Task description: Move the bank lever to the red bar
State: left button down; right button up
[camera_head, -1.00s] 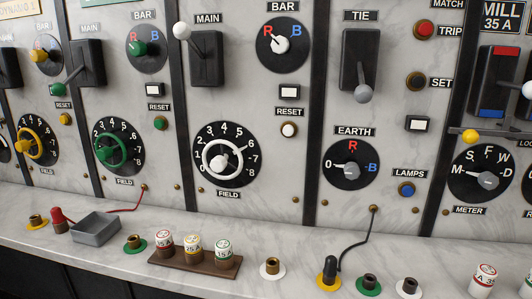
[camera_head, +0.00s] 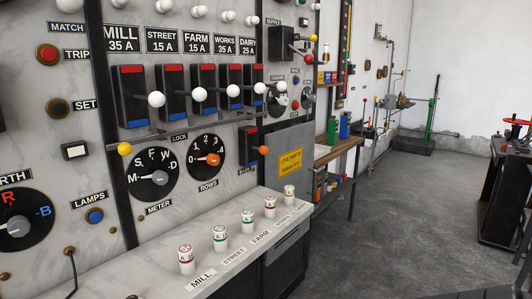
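Neither of my grippers is in view. No label that I can read clearly says bank. A separate dark switch block (camera_head: 248,146) sits low on the panel's right end, with red at its top and blue lower down. Its lever has an orange knob (camera_head: 263,150) that stands out at mid height. The small label under it is too small to read surely. Above it is a row of feeder switches with red tops (camera_head: 132,70), blue bottoms (camera_head: 135,124) and white knobs (camera_head: 156,99), labelled MILL, STREET, FARM, WORKS and DAIRY.
A grey box with a yellow sign (camera_head: 291,163) stands beside the orange-knobbed lever. A marble ledge (camera_head: 215,262) below carries several fuses (camera_head: 186,259). A yellow knob (camera_head: 124,149) marks the LOCK bar. A bench (camera_head: 338,150) stands beyond. Open floor (camera_head: 410,215) lies at the right.

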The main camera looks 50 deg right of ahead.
aim_at(263, 150)
jog(key=z, duration=1.7)
jog(key=i+l, duration=0.2)
jog(key=l, duration=0.2)
jog(key=i+l, duration=0.25)
jog(key=l, duration=0.15)
jog(key=i+l, duration=0.2)
jog(key=l, duration=0.2)
jog(key=i+l, duration=0.2)
jog(key=l, duration=0.2)
